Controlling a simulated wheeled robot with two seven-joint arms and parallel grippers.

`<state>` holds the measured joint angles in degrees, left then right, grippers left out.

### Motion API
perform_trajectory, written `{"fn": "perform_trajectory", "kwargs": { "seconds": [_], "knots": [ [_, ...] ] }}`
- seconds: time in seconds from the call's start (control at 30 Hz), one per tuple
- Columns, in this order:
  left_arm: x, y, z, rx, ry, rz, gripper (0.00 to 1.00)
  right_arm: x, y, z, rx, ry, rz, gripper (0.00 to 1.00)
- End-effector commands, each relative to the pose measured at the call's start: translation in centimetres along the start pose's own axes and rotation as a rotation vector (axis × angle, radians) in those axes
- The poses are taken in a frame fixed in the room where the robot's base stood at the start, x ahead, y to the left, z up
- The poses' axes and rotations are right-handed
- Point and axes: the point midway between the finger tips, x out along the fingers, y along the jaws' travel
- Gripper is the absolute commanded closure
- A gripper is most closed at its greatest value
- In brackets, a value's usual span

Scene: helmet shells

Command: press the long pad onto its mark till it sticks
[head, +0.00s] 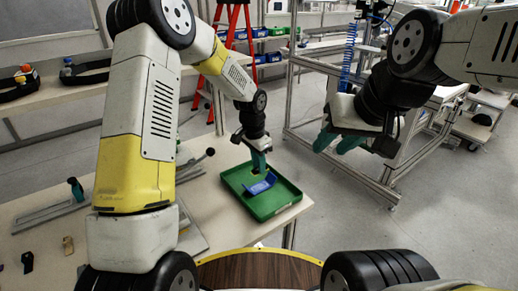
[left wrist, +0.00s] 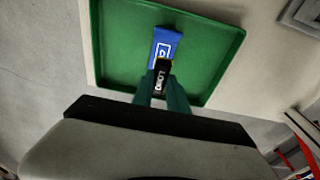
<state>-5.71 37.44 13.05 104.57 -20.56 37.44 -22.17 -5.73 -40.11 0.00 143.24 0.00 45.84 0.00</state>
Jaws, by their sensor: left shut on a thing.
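A blue helmet shell (head: 262,186) lies in the green tray (head: 284,212); it also shows in the left wrist view (left wrist: 166,36). A white-outlined mark (left wrist: 162,51) is on the shell. My left gripper (head: 259,166) reaches down over the tray. In the left wrist view its teal fingers (left wrist: 163,97) are shut on the long pad (left wrist: 161,76), a black strip with white lettering. The pad's far end is at the near side of the mark and overlaps it in the picture. I cannot tell whether it touches the shell. My right gripper (head: 338,142) is open and empty, off to the right in the air.
The tray sits at the right end of a pale table (head: 212,215). Grey tools and small dark and tan pieces (head: 68,245) lie to the left on it. A metal frame (head: 340,160) stands behind to the right. The tray's rim is low.

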Motion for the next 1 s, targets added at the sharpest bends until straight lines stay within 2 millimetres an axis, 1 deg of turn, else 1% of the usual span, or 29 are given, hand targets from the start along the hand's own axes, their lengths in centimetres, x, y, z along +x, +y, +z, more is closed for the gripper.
{"fn": "perform_trajectory", "kwargs": {
  "seconds": [0.03, 0.4, 0.6, 0.8, 1.0],
  "knots": [
    [0.6, 0.1, 0.1, 0.001, -0.003, 0.002, 1.0, 0.0, 0.0, 0.0, 0.0, 0.0, 0.0, 0.64],
    [4.3, 0.1, 0.6, -0.001, -0.003, 0.002, 1.0, 0.0, 0.0, 0.0, 0.0, 0.0, 0.0, 0.64],
    [5.9, 0.1, 0.8, 0.0, -0.002, 0.001, 1.0, 0.0, 0.0, 0.0, 0.0, 0.0, 0.0, 0.64],
    [6.8, 0.0, 0.9, 0.0, -0.002, 0.0, 1.0, 0.0, 0.0, 0.0, 0.0, 0.0, 0.0, 0.64],
    [7.0, 0.0, 0.9, 0.0, -0.001, 0.0, 1.0, 0.0, 0.0, 0.0, 0.0, 0.0, 0.0, 0.64]
  ]
}}
